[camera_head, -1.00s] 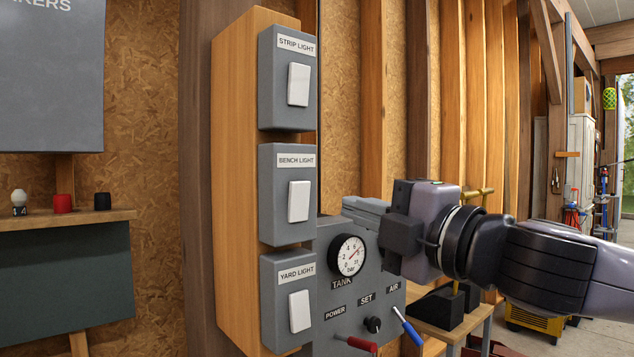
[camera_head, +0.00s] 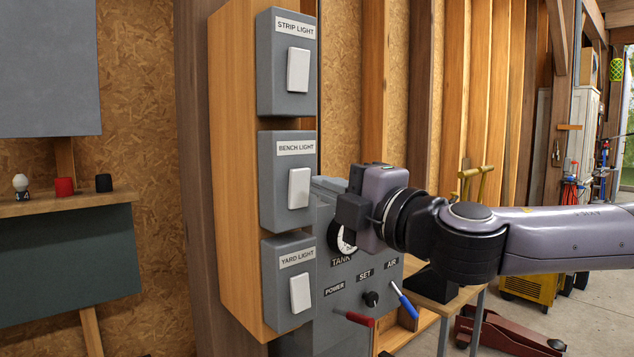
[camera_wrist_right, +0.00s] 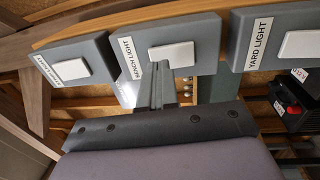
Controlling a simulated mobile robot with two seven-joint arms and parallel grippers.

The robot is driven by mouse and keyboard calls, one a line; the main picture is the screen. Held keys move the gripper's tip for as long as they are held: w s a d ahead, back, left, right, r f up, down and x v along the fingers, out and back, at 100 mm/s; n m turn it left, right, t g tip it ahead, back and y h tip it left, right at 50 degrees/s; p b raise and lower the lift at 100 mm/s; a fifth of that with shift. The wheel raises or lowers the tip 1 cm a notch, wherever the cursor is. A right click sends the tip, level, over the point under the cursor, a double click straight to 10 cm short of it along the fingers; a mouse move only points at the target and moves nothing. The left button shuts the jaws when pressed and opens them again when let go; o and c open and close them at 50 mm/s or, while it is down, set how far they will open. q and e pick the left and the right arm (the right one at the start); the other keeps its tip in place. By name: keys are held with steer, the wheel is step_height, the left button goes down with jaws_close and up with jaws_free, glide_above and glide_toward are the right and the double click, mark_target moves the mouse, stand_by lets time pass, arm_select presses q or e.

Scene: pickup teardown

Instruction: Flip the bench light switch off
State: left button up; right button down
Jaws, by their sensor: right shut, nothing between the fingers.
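The bench light switch (camera_head: 299,188) is a white rocker on a grey box (camera_head: 268,183), the middle of three stacked boxes on a wooden post. Its label reads BENCH LIGHT. My right gripper (camera_head: 330,195) is in front of and to the right of this box in the head view. In the right wrist view its shut, empty fingers (camera_wrist_right: 160,70) point at the bench light rocker (camera_wrist_right: 172,55) and overlap its lower edge. I cannot tell whether they touch it. My left gripper is not in view.
The strip light switch (camera_head: 298,70) is above and the yard light switch (camera_head: 300,293) below. A grey tank panel (camera_head: 345,290) with a gauge, knob, red lever (camera_head: 354,319) and blue lever (camera_head: 403,300) lies below my right gripper. A shelf (camera_head: 60,203) is at left.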

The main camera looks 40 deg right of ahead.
mark_target(299, 188)
steer(key=shift+w+a+r, duration=0.15)
steer(key=shift+w, duration=1.1)
